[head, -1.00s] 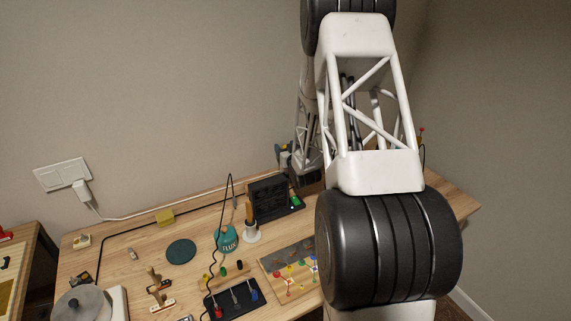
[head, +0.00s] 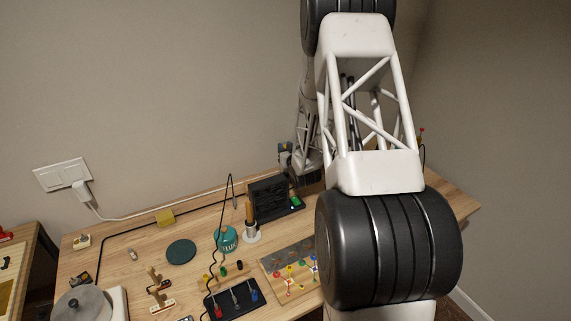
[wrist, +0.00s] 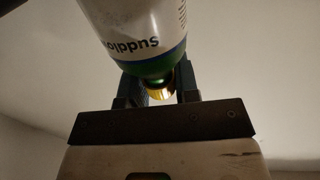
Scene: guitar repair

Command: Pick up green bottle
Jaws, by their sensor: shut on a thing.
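The green bottle (wrist: 148,35) shows in the wrist view, with a white label, printed text upside down in the picture, and a green band near its narrow end. A gold cap or neck (wrist: 160,93) sits at that end. My gripper (wrist: 158,86) has one dark finger on each side of this end and is shut on the bottle. The rest of the bottle runs out of the top of the picture. In the head view my own arm covers much of the right side, and I cannot make out the bottle there.
The wooden workbench (head: 130,285) carries a teal flux pot (head: 227,240), a dark round pad (head: 181,252), a black box (head: 268,197), a soldering iron stand (head: 251,233) and a board with coloured pieces (head: 290,272). A yellow block (head: 165,217) lies near the wall. Bare wood shows between them.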

